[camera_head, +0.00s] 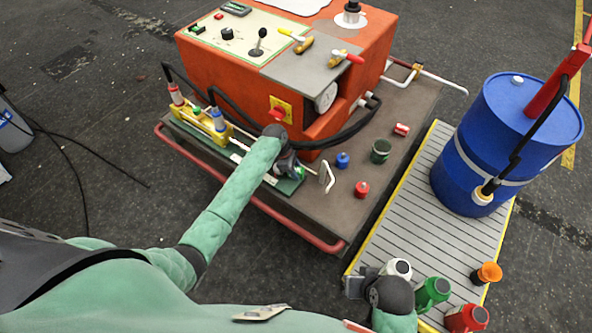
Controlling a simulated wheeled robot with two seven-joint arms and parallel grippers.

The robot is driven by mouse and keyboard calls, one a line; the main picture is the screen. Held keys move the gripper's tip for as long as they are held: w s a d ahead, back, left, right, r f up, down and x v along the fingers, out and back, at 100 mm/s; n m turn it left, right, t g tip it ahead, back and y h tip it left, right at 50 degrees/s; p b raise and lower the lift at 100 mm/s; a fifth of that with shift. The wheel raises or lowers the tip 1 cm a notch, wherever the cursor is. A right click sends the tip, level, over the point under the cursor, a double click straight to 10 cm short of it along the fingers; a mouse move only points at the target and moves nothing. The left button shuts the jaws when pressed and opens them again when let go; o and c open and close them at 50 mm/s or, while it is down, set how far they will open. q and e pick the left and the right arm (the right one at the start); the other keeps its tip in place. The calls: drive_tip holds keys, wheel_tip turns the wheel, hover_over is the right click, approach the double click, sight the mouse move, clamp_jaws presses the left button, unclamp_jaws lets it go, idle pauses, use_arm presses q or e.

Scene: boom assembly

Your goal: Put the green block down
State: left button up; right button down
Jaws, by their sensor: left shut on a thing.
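My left gripper (308,173) is at the end of the green-sleeved arm, in front of the orange machine and over the right end of the green board (291,187). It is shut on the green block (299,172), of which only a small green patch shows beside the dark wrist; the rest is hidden. I cannot tell whether the block touches the board. My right gripper (357,284) is low in the picture, beside a white-topped canister (398,268); its fingers are too unclear to read.
An orange machine (330,122) stands on a brown deck (400,125). Red caps (361,189), a blue cap (342,160) and a dark green cup (380,151) stand to the right. A blue drum (490,130) and several canisters occupy the slatted platform (415,235).

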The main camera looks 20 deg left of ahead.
use_arm(q)
drive_tip(key=shift+f, duration=0.15)
drive_tip(key=o, duration=1)
